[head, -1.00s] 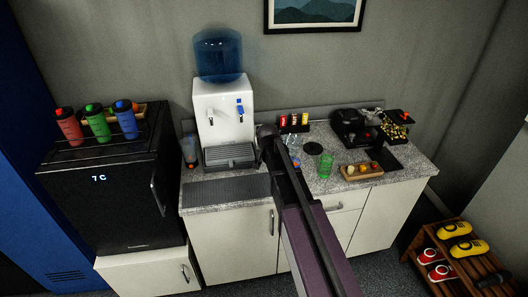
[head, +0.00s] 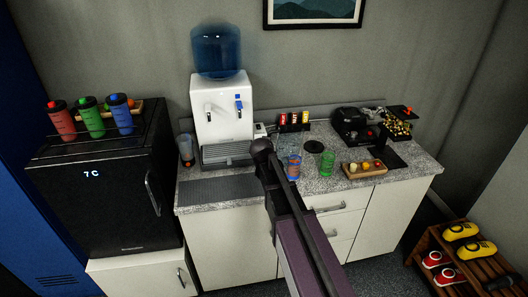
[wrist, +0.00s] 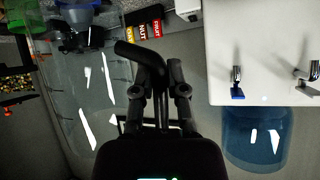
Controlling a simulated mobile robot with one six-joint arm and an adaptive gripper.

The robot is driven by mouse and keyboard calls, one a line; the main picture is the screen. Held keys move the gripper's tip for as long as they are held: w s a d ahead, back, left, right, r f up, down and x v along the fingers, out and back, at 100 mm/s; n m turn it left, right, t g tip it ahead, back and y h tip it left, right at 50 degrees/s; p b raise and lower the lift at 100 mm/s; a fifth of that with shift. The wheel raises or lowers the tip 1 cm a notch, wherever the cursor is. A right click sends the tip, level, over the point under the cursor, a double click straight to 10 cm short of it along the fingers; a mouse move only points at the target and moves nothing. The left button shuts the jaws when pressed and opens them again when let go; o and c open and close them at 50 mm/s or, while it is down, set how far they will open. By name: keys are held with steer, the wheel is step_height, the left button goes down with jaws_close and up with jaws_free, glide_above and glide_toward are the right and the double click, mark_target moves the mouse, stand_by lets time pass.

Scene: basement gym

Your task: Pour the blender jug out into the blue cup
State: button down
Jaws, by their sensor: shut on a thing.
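My gripper (wrist: 157,85) is shut on the black handle (wrist: 138,54) of the clear blender jug (wrist: 85,95). In the wrist view, which is upside down, the jug's dark base points to the top, so the jug looks roughly upright. The jug is faint in the head view, and its contents cannot be made out there. The blue cup (head: 294,167) stands on the counter, just right of my gripper (head: 262,148). Part of the cup shows at the top edge of the wrist view (wrist: 78,4), beyond the jug's base.
A green cup (head: 327,162) stands right of the blue cup, with a wooden tray (head: 351,173) further right. The water dispenser (head: 223,113) stands left of my gripper.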

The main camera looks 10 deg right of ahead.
steer(key=f+b, duration=0.1)
steer(key=b, duration=0.1)
steer(key=w+d+f+t+h+b, duration=0.1)
steer(key=b, duration=0.1)
steer(key=shift+f+n+t+b, duration=0.1)
steer(key=shift+n+t+b, duration=0.2)
steer(key=shift+b, duration=0.1)
stand_by(0.7)
